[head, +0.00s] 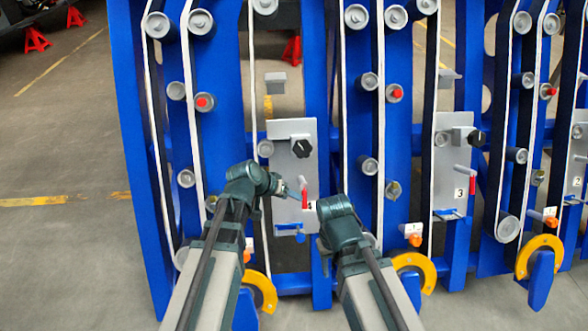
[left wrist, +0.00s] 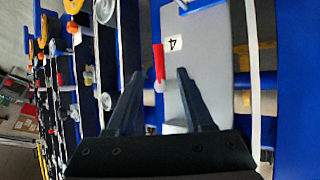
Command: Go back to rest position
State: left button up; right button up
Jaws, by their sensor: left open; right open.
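My left gripper (head: 291,191) is in front of the grey plate (head: 283,160) labelled 4, close to its red lever (head: 304,196). In the left wrist view the two dark fingers (left wrist: 160,74) are spread apart and hold nothing. The red lever (left wrist: 158,62) appears between the fingertips there; I cannot tell how far beyond them it is. My right arm reaches up to just right of this plate in the head view; its jaws are hidden behind its wrist.
The blue chassis frame (head: 316,60) with belts and rollers fills the area ahead. A black knob (head: 302,148) sits above the lever. Another grey plate (head: 452,165), labelled 3, is to the right. Yellow curved parts (head: 262,290) stand low in front. Open floor (head: 70,150) lies left.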

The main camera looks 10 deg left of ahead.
pick_arm(q)
jog(key=s+d+f+m+g+y, duration=0.1)
jog(key=s+f+g+y, duration=0.15)
jog(key=s, duration=0.65)
jog(key=s+d+f+m+g+y, duration=0.1)
jog(key=s+d+f+g+y, duration=0.15)
jog(key=s, duration=0.75)
notch_tip(320, 180, up, 28)
jog(key=a+g+y+p, duration=0.1)
jog(key=p, duration=2.6)
jog(key=shift+s+a+n+p, duration=0.15)
jog(key=shift+s+n+p, duration=0.15)
jog(key=shift+p, duration=0.1)
